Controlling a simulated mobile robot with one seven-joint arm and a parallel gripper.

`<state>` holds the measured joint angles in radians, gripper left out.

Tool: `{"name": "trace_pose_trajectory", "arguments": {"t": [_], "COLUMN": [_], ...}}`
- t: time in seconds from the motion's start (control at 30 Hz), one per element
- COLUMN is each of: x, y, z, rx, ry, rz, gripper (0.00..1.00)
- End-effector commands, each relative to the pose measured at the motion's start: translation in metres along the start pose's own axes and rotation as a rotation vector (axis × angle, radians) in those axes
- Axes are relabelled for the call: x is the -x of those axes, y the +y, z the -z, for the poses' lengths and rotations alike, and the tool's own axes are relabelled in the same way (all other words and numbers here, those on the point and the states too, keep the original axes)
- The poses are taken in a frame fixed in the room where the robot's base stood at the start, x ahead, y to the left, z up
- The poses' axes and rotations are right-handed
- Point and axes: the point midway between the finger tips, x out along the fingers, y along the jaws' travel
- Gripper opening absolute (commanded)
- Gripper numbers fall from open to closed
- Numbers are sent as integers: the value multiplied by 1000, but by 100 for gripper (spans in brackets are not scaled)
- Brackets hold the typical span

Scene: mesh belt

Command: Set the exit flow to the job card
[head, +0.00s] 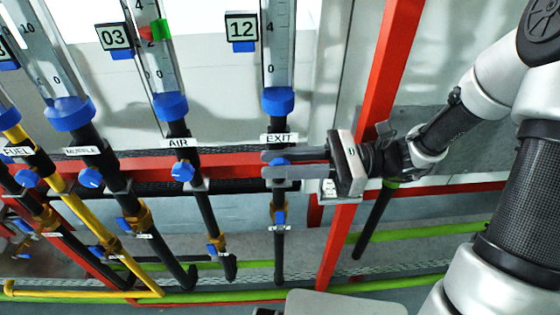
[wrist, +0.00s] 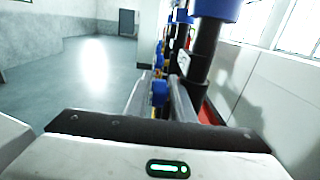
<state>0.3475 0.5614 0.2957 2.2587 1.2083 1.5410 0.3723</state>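The EXIT flow tube (head: 278,45) is a clear upright tube with a blue lower collar; its scale shows 4 and 0, and I see no float in the visible part. A card reading 12 (head: 241,29) hangs at its left. The EXIT label (head: 279,139) sits below the collar, with the blue EXIT knob (head: 278,162) under it. My gripper (head: 268,164) reaches in from the right, its fingers closely flanking the knob. In the wrist view the blue knob (wrist: 159,93) sits between the fingertips, apparently gripped; the contact is partly hidden.
The AIR tube (head: 157,60), with a red and green marker and a card reading 03 (head: 114,37), stands to the left, with its own knob (head: 182,172). MUFFLE and FUEL lines lie further left. A red post (head: 384,75) stands close behind my gripper.

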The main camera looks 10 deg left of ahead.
Motion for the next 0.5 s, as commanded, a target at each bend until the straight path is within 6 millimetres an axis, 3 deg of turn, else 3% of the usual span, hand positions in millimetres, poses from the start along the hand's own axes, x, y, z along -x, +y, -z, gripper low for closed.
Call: {"name": "trace_pose_trajectory", "arguments": {"t": [0.07, 0.2, 0.5], "x": [0, 0, -1], "y": [0, 0, 0], "z": [0, 0, -6], "rx": [0, 0, 0], "ry": [0, 0, 56], "rz": [0, -1, -3], "gripper": [22, 0, 0]}}
